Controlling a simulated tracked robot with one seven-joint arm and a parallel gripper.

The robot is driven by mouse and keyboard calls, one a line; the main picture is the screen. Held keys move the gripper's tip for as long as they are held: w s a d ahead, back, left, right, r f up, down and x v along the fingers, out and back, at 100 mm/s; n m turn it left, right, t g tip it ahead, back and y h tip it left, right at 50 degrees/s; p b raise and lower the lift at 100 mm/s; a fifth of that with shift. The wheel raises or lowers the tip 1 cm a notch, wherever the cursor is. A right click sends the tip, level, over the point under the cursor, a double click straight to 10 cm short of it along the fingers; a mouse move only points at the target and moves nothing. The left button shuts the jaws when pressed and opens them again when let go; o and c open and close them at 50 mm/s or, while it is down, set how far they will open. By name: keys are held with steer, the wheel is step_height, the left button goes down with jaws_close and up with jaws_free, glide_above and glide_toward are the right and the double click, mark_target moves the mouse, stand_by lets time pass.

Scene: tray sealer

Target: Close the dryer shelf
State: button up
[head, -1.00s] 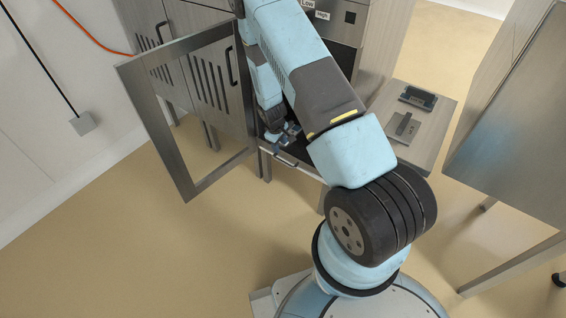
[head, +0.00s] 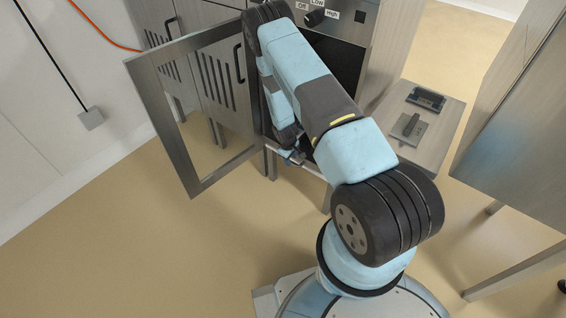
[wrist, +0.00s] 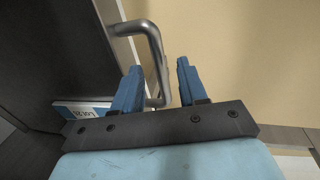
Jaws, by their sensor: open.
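The dryer shelf shows in the wrist view as a dark flat surface (wrist: 50,50) with a pale front edge. A bent metal bar handle (wrist: 154,45) stands out from that edge. My gripper (wrist: 158,68) is open, with its two blue fingers on either side of the handle's bar. I cannot tell if a finger touches it. In the head view my gripper (head: 292,157) is at the dryer's front, low in the opening. My arm hides most of the shelf there, so how far it sticks out is unclear.
The framed dryer door (head: 168,125) stands swung open on the left. A side table (head: 432,140) with two small flat devices is on the right. A larger metal cabinet (head: 515,115) stands farther right. The floor in front left is clear.

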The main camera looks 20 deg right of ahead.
steer(key=shift+w+d+f, duration=0.1)
steer(key=shift+w+f, duration=0.05)
steer(key=shift+f, duration=0.8)
steer(key=shift+c, duration=0.2)
jaws_close()
